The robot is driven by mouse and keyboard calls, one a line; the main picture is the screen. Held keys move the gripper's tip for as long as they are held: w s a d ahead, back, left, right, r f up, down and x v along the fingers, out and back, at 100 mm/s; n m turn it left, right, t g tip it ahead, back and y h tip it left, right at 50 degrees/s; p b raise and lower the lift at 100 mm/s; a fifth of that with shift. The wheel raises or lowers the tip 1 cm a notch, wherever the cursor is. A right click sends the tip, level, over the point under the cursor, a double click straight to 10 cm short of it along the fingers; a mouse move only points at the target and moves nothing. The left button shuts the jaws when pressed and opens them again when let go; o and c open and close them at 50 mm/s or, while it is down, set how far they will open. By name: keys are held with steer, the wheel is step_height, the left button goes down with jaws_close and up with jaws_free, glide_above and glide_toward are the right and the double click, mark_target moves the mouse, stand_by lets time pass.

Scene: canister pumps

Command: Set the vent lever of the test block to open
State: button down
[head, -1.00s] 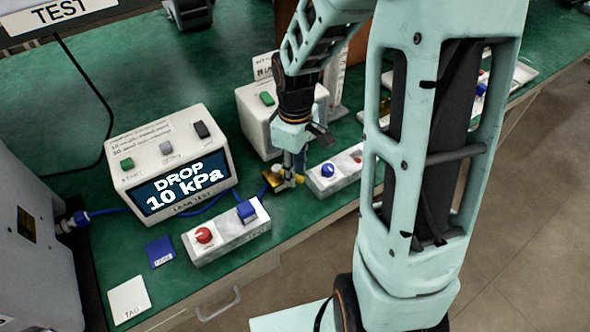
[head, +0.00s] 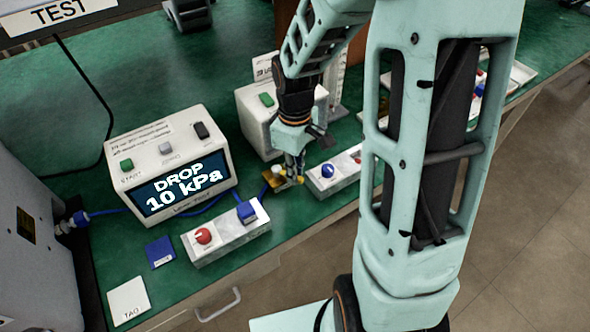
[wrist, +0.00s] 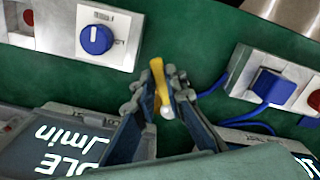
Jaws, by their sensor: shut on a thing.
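My gripper (head: 294,176) is low over the bench's front part, between two white blocks. In the wrist view its fingertips (wrist: 164,80) are closed on a narrow yellow lever (wrist: 158,76). Beside the lever is a small pale round part (wrist: 167,112). In the head view the yellow piece (head: 273,181) shows partly behind the fingers. The left block (head: 229,240) carries a red knob (head: 203,236) and a blue plug (head: 247,211). I cannot read which block is the test block, and the fingers hide part of the lever's setting.
The leak tester (head: 170,165) reads DROP 10 kPa; blue hoses run beside it. A block with a blue knob (head: 327,170) stands to the right. A white box with a green button (head: 266,99) is behind my gripper. A blue card and a white tag lie at front left.

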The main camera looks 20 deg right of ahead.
steer(key=m, duration=0.1)
steer(key=s+a+m, duration=0.1)
steer(key=m, duration=0.1)
steer(key=a+m+b, duration=0.1)
steer(key=m, duration=0.1)
steer(key=shift+s, duration=0.2)
steer(key=m, duration=0.1)
steer(key=a+m, duration=0.1)
steer(key=m, duration=0.1)
steer(key=shift+s+a+m+b, duration=0.15)
steer(key=shift+a+m+b, duration=0.15)
steer(key=shift+m, duration=0.1)
steer(key=shift+a+m, duration=0.35)
steer(key=shift+m, duration=0.45)
steer(key=shift+a+m, duration=0.3)
steer(key=shift+m, duration=0.5)
steer(key=c, duration=2)
jaws_free()
steer(key=shift+o, duration=0.2)
step_height(320, 180, up, 12)
